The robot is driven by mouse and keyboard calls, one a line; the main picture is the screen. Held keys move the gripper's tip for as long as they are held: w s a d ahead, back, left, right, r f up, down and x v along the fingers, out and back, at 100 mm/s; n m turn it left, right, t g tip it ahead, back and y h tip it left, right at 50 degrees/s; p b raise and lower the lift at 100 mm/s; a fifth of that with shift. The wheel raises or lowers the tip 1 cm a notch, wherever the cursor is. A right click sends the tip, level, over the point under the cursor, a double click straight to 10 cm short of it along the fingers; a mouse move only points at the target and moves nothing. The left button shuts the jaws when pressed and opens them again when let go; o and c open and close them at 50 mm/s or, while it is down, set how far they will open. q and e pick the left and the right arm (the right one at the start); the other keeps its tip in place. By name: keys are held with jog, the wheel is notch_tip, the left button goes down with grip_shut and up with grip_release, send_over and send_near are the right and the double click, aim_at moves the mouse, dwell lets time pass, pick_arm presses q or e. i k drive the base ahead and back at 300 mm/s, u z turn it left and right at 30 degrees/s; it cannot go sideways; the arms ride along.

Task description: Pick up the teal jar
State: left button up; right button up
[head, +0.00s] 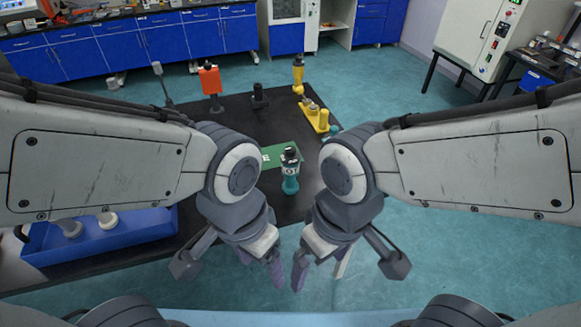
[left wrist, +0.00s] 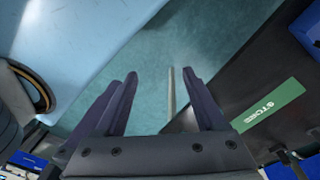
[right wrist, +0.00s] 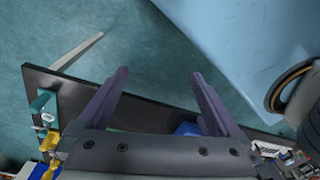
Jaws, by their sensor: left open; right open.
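My left gripper (head: 260,266) is open and empty, in front of the table's near edge and nearer to me than the jar. My right gripper (head: 311,268) is also open and empty, just to its right. Both pairs of spread fingers show in the left wrist view (left wrist: 160,76) and right wrist view (right wrist: 160,76). A teal item (right wrist: 42,103) shows at the left of the right wrist view; I cannot tell whether it is the jar.
A green labelled plate (head: 272,156) lies just behind the jar. A yellow device (head: 315,115), an orange item (head: 210,80) and a black item (head: 259,97) stand farther back. A blue tray (head: 150,224) with white round pieces is at left. My arms hide both table sides.

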aim_at(289, 166)
jog(key=u, duration=1.7)
jog(key=i, duration=0.9)
jog(key=z, duration=1.75)
